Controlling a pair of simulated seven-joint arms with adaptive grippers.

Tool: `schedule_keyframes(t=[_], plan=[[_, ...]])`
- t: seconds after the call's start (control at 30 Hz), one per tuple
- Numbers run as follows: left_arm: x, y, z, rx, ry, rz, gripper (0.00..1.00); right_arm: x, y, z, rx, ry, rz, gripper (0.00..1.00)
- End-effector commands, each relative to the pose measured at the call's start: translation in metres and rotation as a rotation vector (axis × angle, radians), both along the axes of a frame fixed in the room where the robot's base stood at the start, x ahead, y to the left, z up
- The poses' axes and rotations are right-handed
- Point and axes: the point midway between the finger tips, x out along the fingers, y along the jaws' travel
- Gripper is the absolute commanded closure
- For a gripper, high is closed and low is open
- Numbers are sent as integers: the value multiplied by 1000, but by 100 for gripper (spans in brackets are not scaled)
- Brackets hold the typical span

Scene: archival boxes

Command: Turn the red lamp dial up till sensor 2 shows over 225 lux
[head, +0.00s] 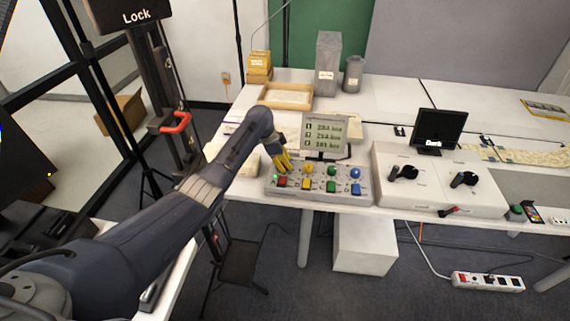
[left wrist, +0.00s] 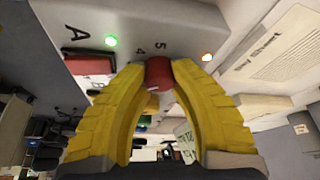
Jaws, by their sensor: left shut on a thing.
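The grey control panel (head: 318,192) lies at the table's front edge in the head view. My left gripper (head: 282,163) reaches its left end. In the left wrist view the yellow fingers of my left gripper (left wrist: 159,85) are closed around the red dial (left wrist: 160,73). Small digits 4 and 5 show beside the dial. In the head view the dial is hidden by the fingers. The lux display (head: 324,133) stands behind the panel with three rows; the middle row, sensor 2, seems to read about 219 but is too small to be sure. My right gripper is out of view.
Yellow (head: 308,168), green (head: 331,171) and blue (head: 355,173) dials stand to the right on the panel. A red button (left wrist: 88,65) sits close to the gripper. A white unit with dark handles (head: 404,172) is further right. A wooden tray (head: 287,96) lies behind.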

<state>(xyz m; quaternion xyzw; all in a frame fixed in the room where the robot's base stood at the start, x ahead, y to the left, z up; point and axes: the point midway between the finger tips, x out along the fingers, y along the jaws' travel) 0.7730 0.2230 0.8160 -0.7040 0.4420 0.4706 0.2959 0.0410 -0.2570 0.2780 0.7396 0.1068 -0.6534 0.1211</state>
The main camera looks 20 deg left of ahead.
Motion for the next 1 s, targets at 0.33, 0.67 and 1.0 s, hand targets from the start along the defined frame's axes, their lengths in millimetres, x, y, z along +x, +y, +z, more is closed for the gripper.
schedule_keyframes(t=[0.33,0.67,1.0], plan=[[1,-2,1,-4,-2,-8,100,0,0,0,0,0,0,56],[0,-1,1,-3,-1,-7,48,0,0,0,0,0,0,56],[0,1,4,-1,-1,-7,47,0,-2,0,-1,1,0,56]])
